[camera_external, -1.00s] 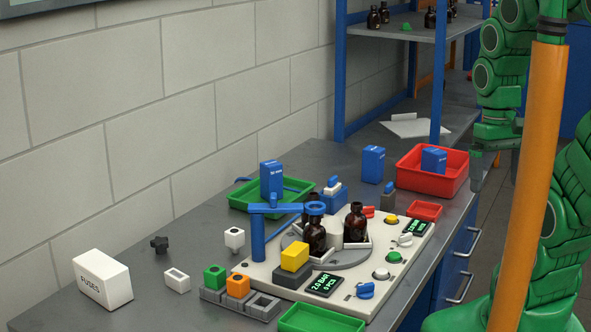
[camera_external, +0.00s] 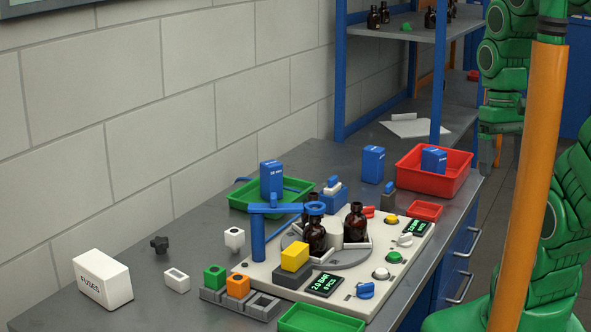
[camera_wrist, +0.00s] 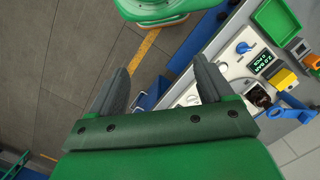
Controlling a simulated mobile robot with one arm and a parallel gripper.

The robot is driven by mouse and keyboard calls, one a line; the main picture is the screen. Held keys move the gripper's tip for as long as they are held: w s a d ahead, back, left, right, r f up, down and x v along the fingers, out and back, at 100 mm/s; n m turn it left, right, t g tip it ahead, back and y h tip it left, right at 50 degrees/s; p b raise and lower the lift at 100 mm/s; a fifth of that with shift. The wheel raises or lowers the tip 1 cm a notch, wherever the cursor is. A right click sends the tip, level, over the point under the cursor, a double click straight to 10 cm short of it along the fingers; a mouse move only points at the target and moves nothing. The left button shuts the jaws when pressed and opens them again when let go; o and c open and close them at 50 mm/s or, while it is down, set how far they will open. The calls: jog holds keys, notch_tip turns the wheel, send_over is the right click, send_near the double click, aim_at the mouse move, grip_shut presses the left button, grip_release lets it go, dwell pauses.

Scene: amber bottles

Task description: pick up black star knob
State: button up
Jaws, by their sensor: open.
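The black star knob (camera_external: 160,244) lies on the grey bench near the wall in the external view, behind the small white block and the white FUSES box. It stands apart from other things. I cannot make it out in the wrist view. My gripper (camera_wrist: 161,75) is open and empty in the wrist view, its two dark fingers spread over the floor and the bench edge. In the external view my gripper (camera_external: 489,155) hangs at the right by the red bin, far from the knob, and is partly hidden behind the orange column.
A white FUSES box (camera_external: 103,278) and a small white block (camera_external: 177,280) are near the knob. The white machine plate (camera_external: 350,300) with amber bottles (camera_external: 356,222) and a blue clamp post (camera_external: 258,238) fills the bench middle. A green tray (camera_external: 300,190) and red bin (camera_external: 450,183) stand behind.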

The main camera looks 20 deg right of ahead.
aim_at(162, 240)
jog(key=w+a+r+m+y, duration=0.2)
jog(key=w+a+m+y, duration=0.1)
jog(key=w+a, duration=0.95)
jog(key=w+a+r+m+y, duration=0.2)
jog(key=w+a+m+y, duration=0.1)
jog(key=w+a, duration=0.9)
jog(key=w+a+f+m+y, duration=0.15)
jog(key=w+a+m, duration=0.35)
jog(key=a, duration=0.6)
jog(key=w+a+f+m+y, duration=0.1)
jog(key=w+a+m+y, duration=0.15)
jog(key=w+a, duration=0.65)
jog(key=w+a+f+m+y, duration=0.1)
jog(key=w+a+m+y, duration=0.25)
jog(key=a, duration=0.95)
jog(key=shift+n, duration=0.3)
jog(key=f, duration=2.8)
jog(key=shift+w+f, duration=0.3)
jog(key=shift+x, duration=3.9)
jog(key=shift+d+f, duration=0.1)
jog(key=c, duration=1.1)
